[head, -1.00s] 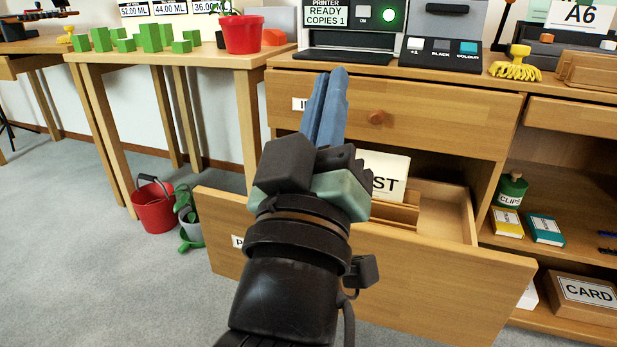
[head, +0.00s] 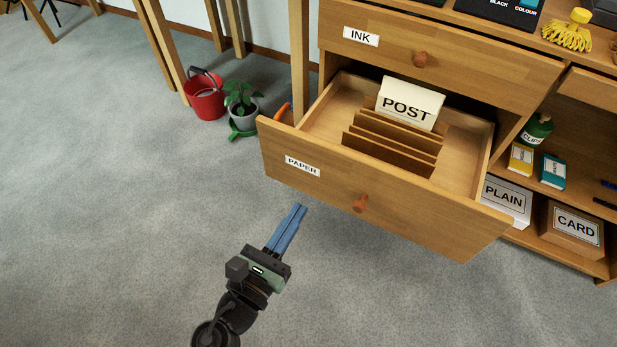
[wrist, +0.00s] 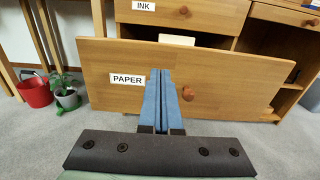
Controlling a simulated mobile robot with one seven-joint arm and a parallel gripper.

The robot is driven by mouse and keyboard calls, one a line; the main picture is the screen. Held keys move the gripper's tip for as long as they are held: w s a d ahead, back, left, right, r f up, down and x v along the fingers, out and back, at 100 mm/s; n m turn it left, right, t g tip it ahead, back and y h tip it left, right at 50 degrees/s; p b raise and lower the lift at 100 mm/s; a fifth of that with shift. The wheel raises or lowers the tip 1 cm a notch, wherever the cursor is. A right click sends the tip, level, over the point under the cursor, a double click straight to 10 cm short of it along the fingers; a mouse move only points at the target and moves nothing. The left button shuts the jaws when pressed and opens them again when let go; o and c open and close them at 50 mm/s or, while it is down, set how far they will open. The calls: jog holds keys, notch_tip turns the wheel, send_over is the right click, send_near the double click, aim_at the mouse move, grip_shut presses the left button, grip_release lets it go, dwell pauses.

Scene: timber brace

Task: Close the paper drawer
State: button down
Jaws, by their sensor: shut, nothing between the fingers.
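The paper drawer (head: 400,207) is pulled well out from the wooden cabinet. Its front carries a PAPER label (head: 302,166) and a round brown knob (head: 360,203). Inside it are wooden dividers (head: 390,143) and a white POST card (head: 409,103). My gripper (head: 300,208) is shut and empty, with its blue fingers side by side. It is in front of the drawer, left of the knob, and looks apart from the front. In the wrist view the fingers (wrist: 160,72) point at the drawer front (wrist: 225,82), between the label and the knob (wrist: 187,93).
The INK drawer (head: 470,72) above is shut. A red bucket (head: 205,102) and a potted plant (head: 242,112) stand on the floor to the left, by the table legs. PLAIN (head: 507,200) and CARD (head: 573,230) boxes sit on the lower right shelf. The carpet in front is clear.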

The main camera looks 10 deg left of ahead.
aim_at(335, 153)
jog(key=b+x, duration=0.4)
jog(key=x, duration=0.8)
jog(key=shift+w+f, duration=0.15)
jog(key=shift+w+d+b, duration=0.2)
jog(key=shift+w+b, duration=0.15)
jog(key=shift+w, duration=0.1)
